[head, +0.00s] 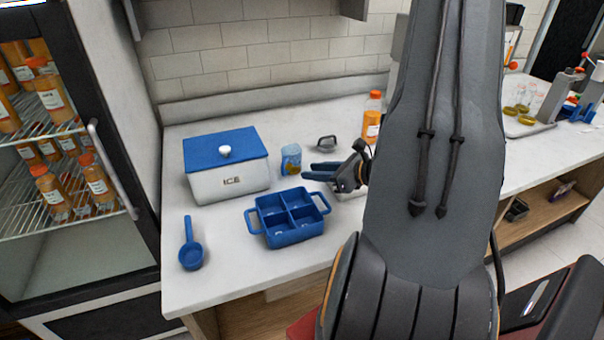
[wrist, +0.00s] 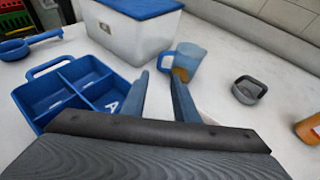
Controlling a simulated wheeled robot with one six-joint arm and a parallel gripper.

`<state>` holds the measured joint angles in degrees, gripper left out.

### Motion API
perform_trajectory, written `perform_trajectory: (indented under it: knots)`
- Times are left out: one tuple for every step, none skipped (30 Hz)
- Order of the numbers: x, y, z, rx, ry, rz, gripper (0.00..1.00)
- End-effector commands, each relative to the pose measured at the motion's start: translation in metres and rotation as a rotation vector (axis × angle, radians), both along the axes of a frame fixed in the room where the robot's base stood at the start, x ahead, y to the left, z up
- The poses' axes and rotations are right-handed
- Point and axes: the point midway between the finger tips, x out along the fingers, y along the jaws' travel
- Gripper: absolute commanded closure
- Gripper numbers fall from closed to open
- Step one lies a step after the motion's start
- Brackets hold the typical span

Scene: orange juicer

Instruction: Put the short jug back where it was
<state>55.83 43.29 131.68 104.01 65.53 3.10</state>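A small translucent blue jug (head: 291,158) stands upright on the white counter, right of the ice box. It has a yellowish-orange patch low on one side and also shows in the wrist view (wrist: 188,59). I take it for the short jug. My gripper (head: 307,171) is open, with nothing between its blue fingers (wrist: 158,78). It is low over the counter, its fingertips pointing toward the jug. In the wrist view the jug is just beyond the fingertips, slightly right of the gap. Whether a finger touches it I cannot tell.
A white ice box (head: 228,182) with a blue lid stands left of the jug. A blue divided caddy (head: 289,239) and a blue scoop (head: 190,249) lie nearer. A small grey dish (wrist: 248,90) and an orange bottle (head: 373,117) stand to the right. Counter between them is clear.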

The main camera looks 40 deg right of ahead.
Motion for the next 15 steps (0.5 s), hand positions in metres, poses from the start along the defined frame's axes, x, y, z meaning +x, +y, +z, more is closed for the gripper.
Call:
perform_trajectory:
  knots:
    - [-0.006,-0.003,0.002,-0.001,0.000,-0.004,0.73]
    - [-0.008,-0.004,0.004,0.000,0.000,-0.003,0.73]
    - [-0.011,-0.004,0.005,0.000,0.000,-0.002,0.73]
    - [-0.013,-0.005,0.006,0.000,0.000,-0.002,0.73]
    - [-0.015,-0.005,0.006,0.000,0.001,0.000,0.73]
    - [-0.016,-0.002,0.008,-0.002,0.003,0.010,0.73]
    - [-0.016,0.002,0.008,-0.007,0.005,0.025,0.73]
    - [-0.015,0.007,0.010,-0.013,0.009,0.046,0.73]
    - [-0.015,0.019,0.011,-0.027,0.016,0.089,0.73]
    - [-0.014,0.030,0.013,-0.040,0.023,0.131,0.73]
    - [-0.014,0.043,0.014,-0.056,0.031,0.181,0.73]
    - [-0.015,0.063,0.016,-0.083,0.045,0.259,0.73]
    - [-0.017,0.080,0.017,-0.107,0.055,0.325,0.73]
    - [-0.020,0.096,0.018,-0.135,0.066,0.398,0.73]
    - [-0.025,0.118,0.020,-0.177,0.080,0.496,0.73]
